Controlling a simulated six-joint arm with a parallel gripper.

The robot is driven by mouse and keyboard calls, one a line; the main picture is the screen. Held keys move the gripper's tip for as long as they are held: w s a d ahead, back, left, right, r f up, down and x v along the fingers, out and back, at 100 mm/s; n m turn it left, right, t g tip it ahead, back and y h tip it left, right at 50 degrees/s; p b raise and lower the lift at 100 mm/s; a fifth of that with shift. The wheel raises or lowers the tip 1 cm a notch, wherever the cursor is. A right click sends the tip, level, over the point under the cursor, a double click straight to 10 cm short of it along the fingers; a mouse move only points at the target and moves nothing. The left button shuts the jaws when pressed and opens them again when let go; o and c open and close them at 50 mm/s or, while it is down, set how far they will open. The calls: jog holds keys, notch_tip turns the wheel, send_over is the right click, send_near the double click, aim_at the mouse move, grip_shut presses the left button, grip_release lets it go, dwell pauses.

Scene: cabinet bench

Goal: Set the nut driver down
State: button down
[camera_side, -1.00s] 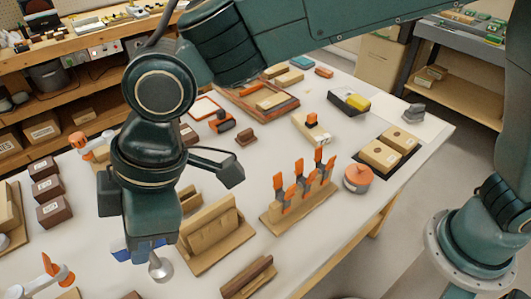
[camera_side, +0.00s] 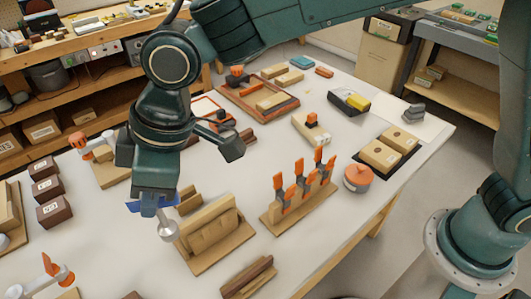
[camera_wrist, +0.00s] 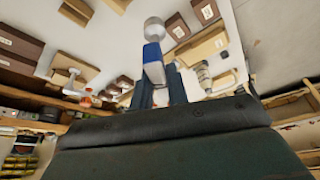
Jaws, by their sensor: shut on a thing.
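The nut driver has a blue handle and a round silver end (camera_side: 168,230). In the side view it hangs under my gripper (camera_side: 153,203) at the left, just left of a wooden slotted block (camera_side: 212,235). My gripper is shut on its blue handle, and the fingers hide part of it. In the wrist view the blue handle (camera_wrist: 153,62) stands between my fingertips (camera_wrist: 160,88), with the silver end (camera_wrist: 154,28) pointing away from me. It appears to be above the white table, but the exact gap below it cannot be told.
A wooden rack with several orange-handled clamps (camera_side: 298,195) and an orange round tape or lid (camera_side: 358,179) stand right of the slotted block. Dark brown boxes (camera_side: 54,211) line the left edge. White tabletop is clear left of the slotted block (camera_side: 125,250).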

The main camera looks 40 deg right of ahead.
jog(key=w+d+m+t+h, duration=0.1)
jog(key=w+d+m+h, duration=0.1)
jog(key=w+d+m, duration=0.75)
jog(key=w+d+m+t+h, duration=0.25)
jog(key=w+d, duration=0.45)
jog(key=d, duration=0.8)
notch_tip(320, 180, down, 15)
jog(key=shift+a+f+m+g, duration=0.15)
jog(key=shift+m+g, duration=0.15)
jog(key=shift+g, duration=0.15)
jog(key=shift+y, duration=0.25)
jog(key=shift+f, duration=2.1)
jog(key=shift+f, duration=0.2)
jog(key=c, duration=1.4)
grip_release()
jog(key=shift+o, duration=0.2)
jog(key=shift+r, duration=0.15)
